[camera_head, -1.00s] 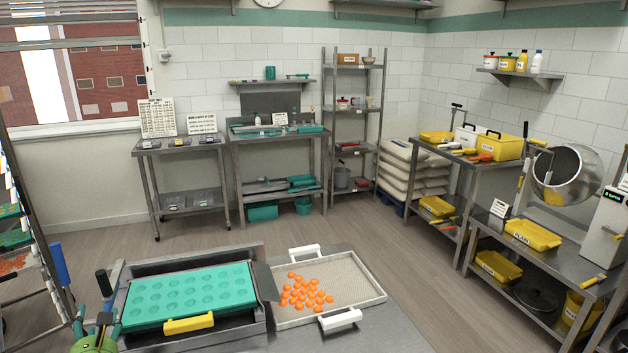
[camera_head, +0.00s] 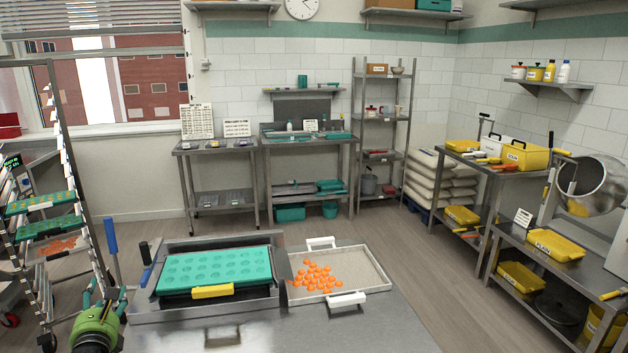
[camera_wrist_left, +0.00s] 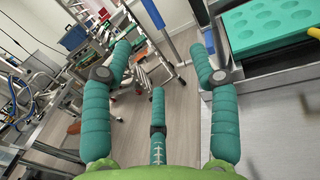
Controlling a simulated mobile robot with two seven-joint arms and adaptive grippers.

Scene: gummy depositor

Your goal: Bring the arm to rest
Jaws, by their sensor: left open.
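My left gripper (camera_head: 103,305) is at the lower left in the head view, beside the left end of the depositor. In the left wrist view my left gripper (camera_wrist_left: 160,65) has its teal fingers spread wide, with nothing between them but floor and a blue handle beyond. The teal mould tray (camera_head: 215,268) with empty round cavities sits in the depositor frame (camera_head: 160,312); its corner also shows in the left wrist view (camera_wrist_left: 270,35). My right gripper is not in view.
A white-handled mesh tray (camera_head: 365,270) with orange gummies (camera_head: 315,277) lies right of the mould. A tray rack (camera_head: 65,190) stands close at left. A blue lever (camera_head: 111,240) rises near my gripper. The floor behind the bench is clear.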

